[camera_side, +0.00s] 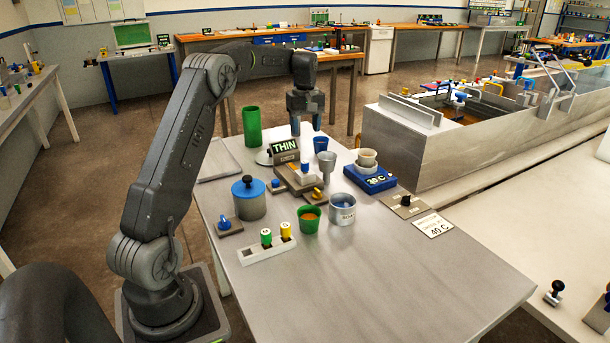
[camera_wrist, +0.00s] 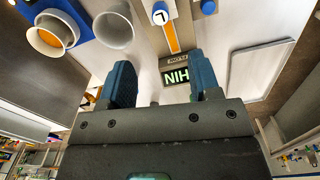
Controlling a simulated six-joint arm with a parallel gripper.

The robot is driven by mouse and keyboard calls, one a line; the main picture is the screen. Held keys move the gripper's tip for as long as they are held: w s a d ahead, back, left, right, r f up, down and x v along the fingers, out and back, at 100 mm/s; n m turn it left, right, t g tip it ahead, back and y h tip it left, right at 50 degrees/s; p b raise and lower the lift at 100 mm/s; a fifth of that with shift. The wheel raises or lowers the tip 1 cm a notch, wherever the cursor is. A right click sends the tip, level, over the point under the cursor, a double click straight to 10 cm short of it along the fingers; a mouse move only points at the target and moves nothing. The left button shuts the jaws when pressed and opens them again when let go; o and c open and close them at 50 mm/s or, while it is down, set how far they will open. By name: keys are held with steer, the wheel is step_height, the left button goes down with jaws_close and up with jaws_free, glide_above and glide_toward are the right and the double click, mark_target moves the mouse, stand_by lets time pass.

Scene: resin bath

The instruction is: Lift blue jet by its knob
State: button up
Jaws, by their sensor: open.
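A small piece with a blue knob (camera_side: 223,222) on a flat grey plate lies at the left front of the bench; I take it for the blue jet but cannot be sure. Another small blue knob (camera_side: 275,184) sits beside the grey fixture (camera_side: 300,180) in mid-bench. My gripper (camera_side: 306,126) is open and empty, pointing down above the bench's far end, behind the THIN sign (camera_side: 285,147). The sign also shows between the fingers (camera_wrist: 160,62) in the wrist view.
A blue-lidded pot (camera_side: 248,198), green cup (camera_side: 309,218), grey cup (camera_side: 342,208) and blue box (camera_side: 370,178) with a stacked cup crowd the fixture. A tall green cylinder (camera_side: 252,126) stands behind. A metal bath (camera_side: 410,150) is at right.

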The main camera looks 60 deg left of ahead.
mark_target(305, 162)
step_height(305, 162, down, 12)
steer(key=shift+s+d+f, duration=0.1)
steer(key=shift+d, duration=0.05)
stand_by(0.4)
steer(key=c, duration=1)
